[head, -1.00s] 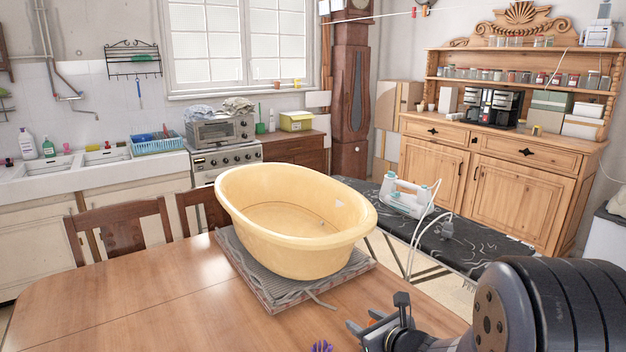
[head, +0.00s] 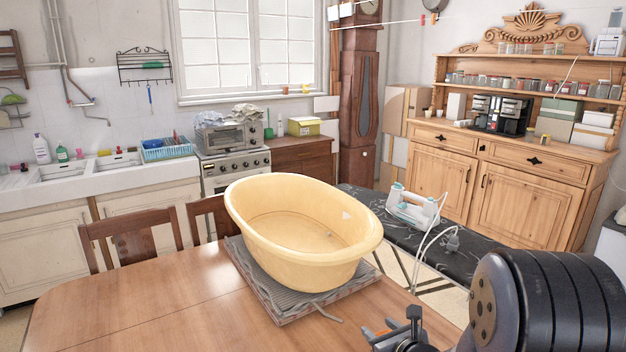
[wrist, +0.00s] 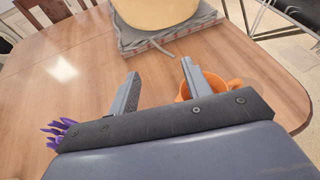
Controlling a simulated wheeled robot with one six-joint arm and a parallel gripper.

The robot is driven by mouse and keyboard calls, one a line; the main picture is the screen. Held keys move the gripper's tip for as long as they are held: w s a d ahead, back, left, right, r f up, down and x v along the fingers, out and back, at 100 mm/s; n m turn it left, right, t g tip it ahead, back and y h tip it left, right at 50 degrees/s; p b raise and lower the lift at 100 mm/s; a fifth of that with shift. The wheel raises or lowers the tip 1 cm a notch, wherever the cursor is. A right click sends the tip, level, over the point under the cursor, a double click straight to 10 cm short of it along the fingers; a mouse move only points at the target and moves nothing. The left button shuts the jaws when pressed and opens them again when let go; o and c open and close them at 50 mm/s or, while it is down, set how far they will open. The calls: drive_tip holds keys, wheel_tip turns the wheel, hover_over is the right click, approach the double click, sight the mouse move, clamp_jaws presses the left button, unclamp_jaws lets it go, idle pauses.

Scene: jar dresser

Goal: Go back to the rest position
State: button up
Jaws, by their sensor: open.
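My gripper (wrist: 158,86) is open in the wrist view, its two grey fingers apart with bare table between them. In the head view my gripper (head: 390,330) is at the lower right, over the near right part of the wooden table (head: 140,305). An orange cup-like thing (wrist: 214,84) stands on the table beside the right finger, partly hidden behind it and the gripper body. I cannot tell whether they touch. A purple spiky thing (wrist: 60,133) is at the left of the gripper, partly hidden.
A yellow tub (head: 300,262) rests on a grey folded cloth pad (head: 270,305) on the table. An ironing board with an iron (head: 412,207) stands behind it. Chairs (head: 135,238) line the far left side. The left part of the table is clear.

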drive_tip(key=shift+a+r+p, duration=0.2)
drive_tip(key=shift+r+p, duration=0.5)
drive_tip(key=shift+r, duration=0.35)
